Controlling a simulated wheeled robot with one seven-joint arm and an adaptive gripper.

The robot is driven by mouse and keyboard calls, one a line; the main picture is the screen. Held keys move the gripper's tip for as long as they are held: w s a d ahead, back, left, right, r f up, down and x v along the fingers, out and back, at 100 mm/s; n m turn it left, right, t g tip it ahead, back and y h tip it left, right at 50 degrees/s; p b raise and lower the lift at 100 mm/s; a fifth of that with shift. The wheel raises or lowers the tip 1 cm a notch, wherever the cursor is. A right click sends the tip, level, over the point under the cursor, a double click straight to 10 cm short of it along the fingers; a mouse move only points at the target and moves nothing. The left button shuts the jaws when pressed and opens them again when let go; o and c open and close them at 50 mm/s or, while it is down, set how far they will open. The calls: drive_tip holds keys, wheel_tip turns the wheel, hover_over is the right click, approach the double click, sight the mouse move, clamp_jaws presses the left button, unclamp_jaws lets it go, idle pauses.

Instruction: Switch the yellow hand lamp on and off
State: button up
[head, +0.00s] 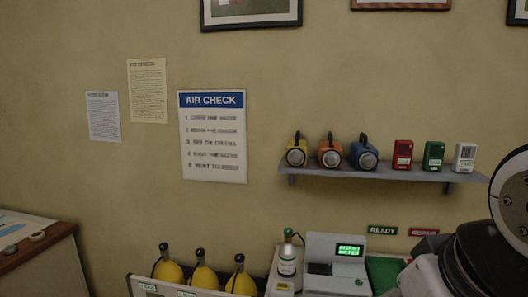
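The yellow hand lamp (297,151) stands at the left end of a grey wall shelf (388,174). Its round lens faces me and a dark handle rises on top. I cannot tell whether it is lit, and no switch can be made out. An orange hand lamp (331,154) and a blue hand lamp (365,156) stand to its right on the same shelf. Part of my arm shows at the right edge, well right of the lamps. My gripper is not in view.
Red (402,154), green (434,156) and white (465,157) boxes fill the shelf's right half. Below stand a console with a green display (348,250), a small bottle (287,256) and several yellow cylinders (203,277). A wooden desk (42,258) is at lower left.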

clamp_jaws()
idle(1.2)
